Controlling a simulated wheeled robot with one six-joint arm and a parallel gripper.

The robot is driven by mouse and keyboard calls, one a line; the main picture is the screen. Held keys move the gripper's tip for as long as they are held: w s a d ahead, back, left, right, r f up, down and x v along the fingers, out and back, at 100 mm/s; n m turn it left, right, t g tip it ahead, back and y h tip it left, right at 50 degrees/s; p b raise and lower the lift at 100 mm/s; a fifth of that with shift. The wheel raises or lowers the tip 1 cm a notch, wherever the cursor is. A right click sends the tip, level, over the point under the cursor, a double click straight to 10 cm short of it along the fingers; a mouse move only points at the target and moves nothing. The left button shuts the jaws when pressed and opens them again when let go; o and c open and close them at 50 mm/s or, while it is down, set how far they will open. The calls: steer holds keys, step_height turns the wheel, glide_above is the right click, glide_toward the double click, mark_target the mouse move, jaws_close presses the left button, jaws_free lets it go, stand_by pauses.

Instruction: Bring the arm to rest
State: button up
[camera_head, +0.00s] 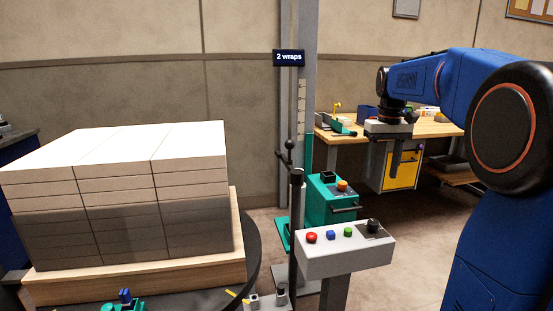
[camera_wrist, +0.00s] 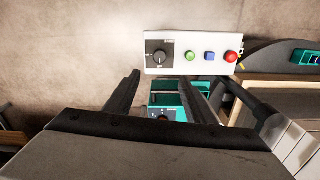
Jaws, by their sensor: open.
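My arm, blue with dark joints, reaches in from the right in the head view. My gripper (camera_head: 395,170) hangs from it, fingers down, right of the control box (camera_head: 330,257) and seemingly a little above its height. In the wrist view my gripper (camera_wrist: 163,78) shows its two dark fingers apart with nothing held between them. The control box also shows in the wrist view (camera_wrist: 198,70), beyond the fingertips. It has a black knob (camera_wrist: 160,58) and green, blue and red buttons. No finger is seen touching it.
Stacked reams (camera_head: 120,190) stand on a wooden pallet (camera_head: 140,275) on a dark turntable (camera_head: 252,240) at left. A mast (camera_head: 302,120) with a "2 wraps" sign (camera_head: 289,57) rises mid-picture. A teal machine (camera_head: 330,200) stands behind the control box. A workbench (camera_head: 440,128) is behind my gripper.

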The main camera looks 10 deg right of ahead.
steer(key=s+a+f+t, duration=0.2)
steer(key=s+a+f, duration=0.2)
steer(key=s+a, duration=0.8)
steer(key=s+a+f+t, duration=0.1)
steer(key=s+a+f, duration=0.1)
steer(key=s+f, duration=0.4)
steer(key=s+a+f+n+t, duration=0.1)
steer(key=s+a+f, duration=0.1)
steer(key=s+f, duration=0.4)
steer(key=s, duration=0.5)
steer(key=shift+s+a+f+t, duration=0.25)
steer(key=shift+s+t, duration=0.1)
steer(key=shift+t, duration=0.05)
